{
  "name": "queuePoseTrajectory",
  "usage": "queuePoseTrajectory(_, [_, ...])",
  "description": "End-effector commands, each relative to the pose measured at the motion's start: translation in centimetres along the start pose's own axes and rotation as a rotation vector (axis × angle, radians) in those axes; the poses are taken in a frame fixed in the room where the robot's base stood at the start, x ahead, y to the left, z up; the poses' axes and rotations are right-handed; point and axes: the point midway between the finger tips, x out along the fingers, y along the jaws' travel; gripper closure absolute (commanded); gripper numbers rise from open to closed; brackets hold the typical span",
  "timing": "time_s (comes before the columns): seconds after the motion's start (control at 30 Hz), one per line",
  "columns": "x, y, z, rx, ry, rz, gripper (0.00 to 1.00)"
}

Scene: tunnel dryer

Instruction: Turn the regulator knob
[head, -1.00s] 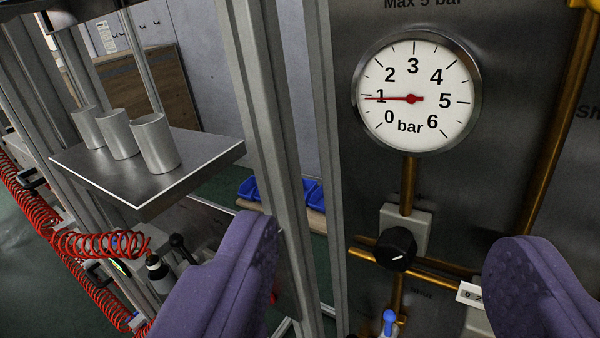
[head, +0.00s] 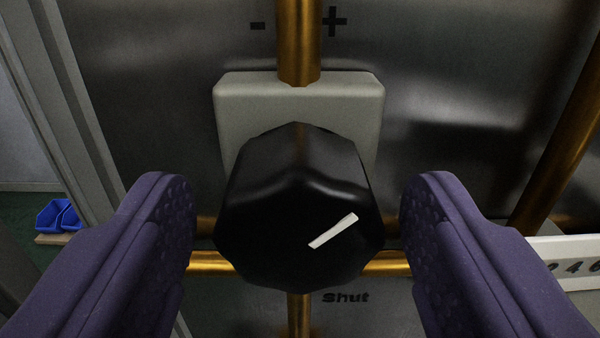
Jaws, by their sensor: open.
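The regulator knob (head: 290,210) is black and faceted, with a white pointer mark (head: 333,231) slanting up to the right. It sits in front of a pale grey regulator body (head: 235,110) on the metal panel. A minus sign (head: 257,25) and a plus sign (head: 334,21) are printed above. My gripper (head: 298,225) is open, with one purple padded finger on each side of the knob. A gap shows between each finger and the knob. The pressure gauge is out of view now.
Brass pipes (head: 300,40) run above, below and to both sides of the regulator. The word "Shut" (head: 346,297) is printed below the knob. A white number plate (head: 570,262) is at the right. Blue bins (head: 60,215) sit at the far left beyond a grey frame post.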

Motion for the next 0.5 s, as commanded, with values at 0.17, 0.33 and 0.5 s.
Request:
queuePoseTrajectory(0.17, [0.19, 0.02, -0.04, 0.001, -0.001, 0.0, 0.3])
queuePoseTrajectory(0.33, [0.17, 0.03, -0.06, 0.001, 0.0, 0.0, 0.51])
queuePoseTrajectory(0.5, [0.17, 0.02, -0.06, 0.001, 0.0, 0.0, 0.86])
